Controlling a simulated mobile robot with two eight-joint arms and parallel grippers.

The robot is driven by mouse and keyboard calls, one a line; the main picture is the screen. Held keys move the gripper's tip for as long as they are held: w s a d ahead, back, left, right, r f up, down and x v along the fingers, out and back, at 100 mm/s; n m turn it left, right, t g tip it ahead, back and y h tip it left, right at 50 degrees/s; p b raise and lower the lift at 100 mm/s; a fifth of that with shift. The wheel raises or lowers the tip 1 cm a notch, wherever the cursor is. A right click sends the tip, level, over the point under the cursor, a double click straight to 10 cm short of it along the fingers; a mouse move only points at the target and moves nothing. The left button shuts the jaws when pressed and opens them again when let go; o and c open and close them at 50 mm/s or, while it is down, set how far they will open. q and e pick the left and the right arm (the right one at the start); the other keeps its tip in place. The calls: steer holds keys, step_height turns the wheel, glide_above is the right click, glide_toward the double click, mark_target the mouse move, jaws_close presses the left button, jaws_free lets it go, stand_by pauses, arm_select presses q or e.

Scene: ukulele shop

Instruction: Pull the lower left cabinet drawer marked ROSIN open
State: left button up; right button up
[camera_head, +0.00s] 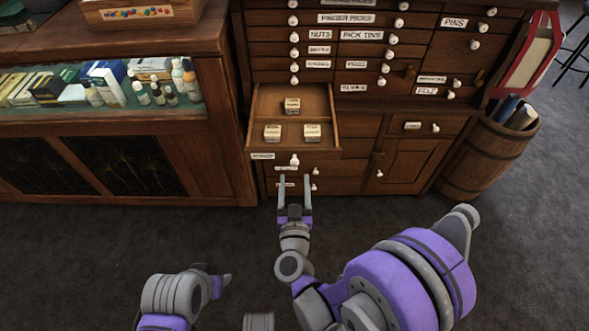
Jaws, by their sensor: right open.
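A wooden drawer in the lower left of the cabinet stands pulled out, with its front (322,156) toward me. Its white label is too small to read for sure. A white knob (294,160) is on this front. Three small pale boxes (292,105) lie inside the drawer. My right gripper (295,180) is open and empty, its fingers pointing at the cabinet just below the open drawer's front and over the lower drawers. Whether it touches them I cannot tell. My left gripper (218,281) is low at the left, far from the cabinet; its jaws are unclear.
Closed drawers with labels and white knobs fill the cabinet above. More closed drawers (340,186) lie below, and a cabinet door (408,163) is to the right. A glass display case (110,124) stands left, a barrel (487,158) right. The dark floor in front is clear.

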steer(key=s, duration=0.5)
steer(key=shift+s, duration=0.2)
steer(key=shift+r, duration=0.1)
steer(key=s+d+f+g, duration=0.2)
steer(key=s+d+g, duration=1.2)
steer(key=s+d, duration=0.4)
arm_select(q)
step_height(320, 180, up, 25)
steer(key=w+t+p, duration=0.1)
steer(key=p, duration=2.1)
steer(key=shift+w+r, duration=0.15)
steer(key=shift+r, duration=0.05)
arm_select(e)
step_height(320, 180, up, 25)
steer(key=w+t, duration=0.1)
steer(key=shift+a, duration=0.2)
